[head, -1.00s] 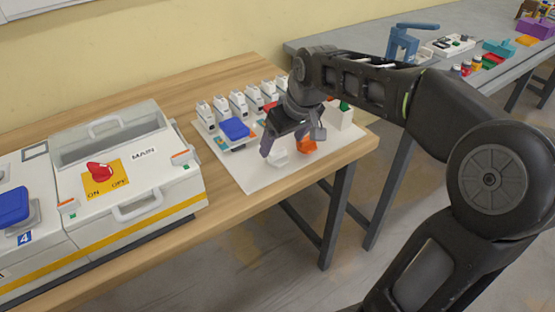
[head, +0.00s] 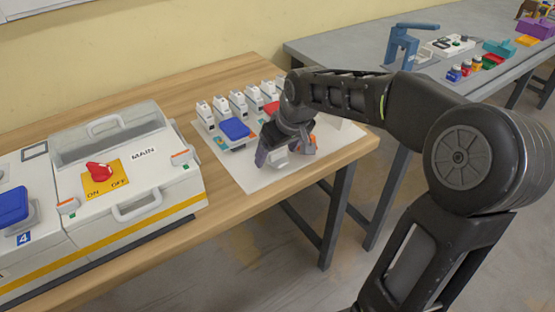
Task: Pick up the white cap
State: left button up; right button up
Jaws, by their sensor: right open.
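The white cap (head: 277,159) sits on the white mat (head: 252,180) near the mat's front edge. My right gripper (head: 283,154) is low over the mat, pointing down at the cap, with its fingers apart. One finger is at the left of the cap and the other at its right, by the orange piece. I cannot tell whether the fingers touch the cap. The gripper hides part of the cap. My left gripper is not in view.
A blue-topped socket (head: 235,128) and several white breakers (head: 238,103) stand on the mat. An orange piece (head: 311,146) is close to the right finger. A MAIN switch box (head: 125,165) stands at the left. Another table (head: 490,80) is at the back right.

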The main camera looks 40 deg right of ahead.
aim_at(277, 151)
jog(key=shift+c, duration=0.3)
jog(key=c, duration=1.5)
jog(key=shift+o, duration=0.2)
jog(key=shift+r, duration=0.15)
notch_tip(277, 151, up, 10)
jog(key=shift+f+p, duration=0.1)
jog(key=shift+p, duration=0.45)
